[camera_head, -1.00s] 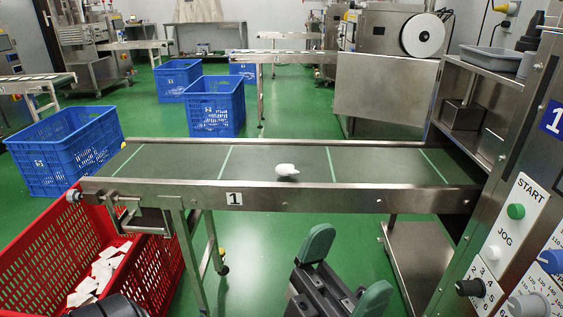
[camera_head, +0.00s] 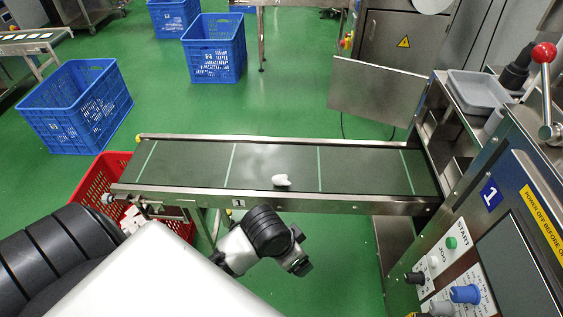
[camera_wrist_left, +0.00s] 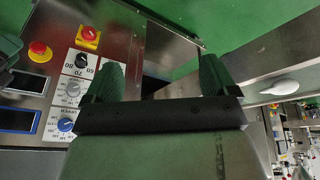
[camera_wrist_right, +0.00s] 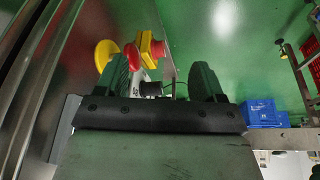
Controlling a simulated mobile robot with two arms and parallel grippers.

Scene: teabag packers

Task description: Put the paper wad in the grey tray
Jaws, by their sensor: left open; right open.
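The paper wad (camera_head: 281,180) is a small white lump on the dark green conveyor belt (camera_head: 265,160), near its front rail, between two pale stripes. It also shows in the left wrist view (camera_wrist_left: 280,87), right of the fingers. The grey tray (camera_head: 478,90) sits on a metal shelf at the upper right, beyond the belt's right end. My left gripper (camera_head: 300,264) is in front of the conveyor, below the wad and apart from it. Its fingers are open and empty in the left wrist view (camera_wrist_left: 160,68). My right gripper (camera_wrist_right: 162,70) is open and empty, outside the head view.
A machine panel with knobs (camera_head: 465,293) and a red-knobbed lever (camera_head: 545,55) stands at the right. A red crate (camera_head: 95,185) holding white scraps is at the belt's left end. Blue crates (camera_head: 75,105) stand behind on green floor. My left arm covers the lower left.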

